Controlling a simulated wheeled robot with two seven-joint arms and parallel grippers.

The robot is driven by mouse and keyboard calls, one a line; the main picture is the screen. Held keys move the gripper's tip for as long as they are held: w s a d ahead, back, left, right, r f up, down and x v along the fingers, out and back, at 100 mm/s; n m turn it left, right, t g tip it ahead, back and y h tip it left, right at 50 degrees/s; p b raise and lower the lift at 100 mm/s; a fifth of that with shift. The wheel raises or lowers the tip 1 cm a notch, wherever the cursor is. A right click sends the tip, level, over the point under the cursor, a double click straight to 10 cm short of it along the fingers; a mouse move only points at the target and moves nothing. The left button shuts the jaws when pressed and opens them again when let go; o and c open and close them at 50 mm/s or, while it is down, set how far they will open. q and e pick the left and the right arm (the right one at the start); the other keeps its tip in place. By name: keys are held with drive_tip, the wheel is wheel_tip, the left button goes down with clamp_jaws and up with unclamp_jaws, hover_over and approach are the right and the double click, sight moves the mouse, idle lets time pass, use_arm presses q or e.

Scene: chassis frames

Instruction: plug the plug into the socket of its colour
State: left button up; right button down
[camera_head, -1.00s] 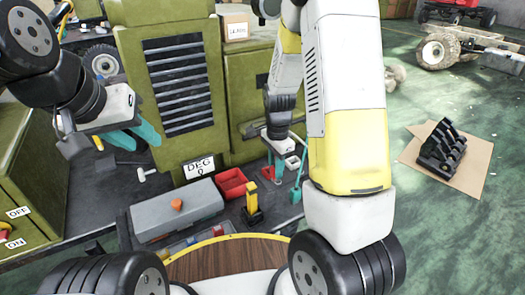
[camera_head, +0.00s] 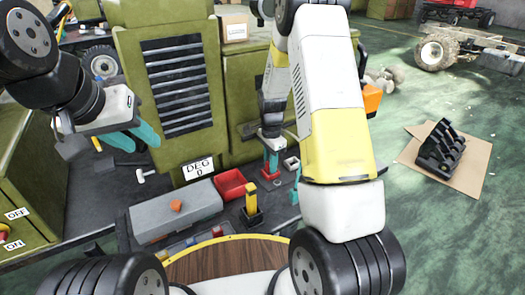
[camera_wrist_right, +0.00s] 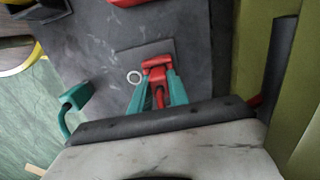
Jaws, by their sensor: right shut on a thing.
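My right gripper (camera_head: 271,161) reaches down over the bench with its teal fingers around a red plug (camera_wrist_right: 156,65). In the right wrist view the fingers (camera_wrist_right: 158,88) are shut on it. The red plug stands over a dark square plate (camera_wrist_right: 128,62); whether it touches is hard to tell. A yellow upright piece (camera_head: 251,198) stands on a dark base nearer to me. A small white block with a dark top (camera_head: 291,163) is right of the right gripper. My left gripper (camera_head: 133,139) is open and empty over the bench at the left. I cannot clearly make out a red socket.
A grey box with an orange knob (camera_head: 158,215) and a red bin (camera_head: 231,183) lie left of the right gripper. A teal hooked piece (camera_wrist_right: 72,106) is near the bench edge. Green cabinets (camera_head: 175,85) rise behind. A black rack (camera_head: 440,148) is on the floor at the right.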

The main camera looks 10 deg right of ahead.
drive_tip(key=shift+f, duration=0.1)
drive_tip(key=c, duration=1.3)
unclamp_jaws()
drive_tip(key=shift+o, duration=0.2)
drive_tip(key=s+r+n+t+y, duration=0.1)
drive_tip(key=s+r+n, duration=0.1)
drive_tip(key=r, duration=0.8)
drive_tip(key=s+r+n, duration=0.1)
drive_tip(key=s+r, duration=0.2)
drive_tip(key=r, duration=0.7)
drive_tip(key=s+a+r+n+t, duration=0.1)
drive_tip(key=s+r+n+t, duration=0.1)
drive_tip(key=s+r+n, duration=0.3)
drive_tip(key=s+a+r+n+t+y, duration=0.1)
drive_tip(key=s+r+n+t, duration=0.2)
drive_tip(key=s, duration=1.1)
wheel_tip(320, 180, up, 3)
drive_tip(key=n, duration=0.3)
drive_tip(key=shift+s+n, duration=0.15)
drive_tip(key=shift+n, duration=0.15)
drive_tip(key=shift+a+r, duration=0.1)
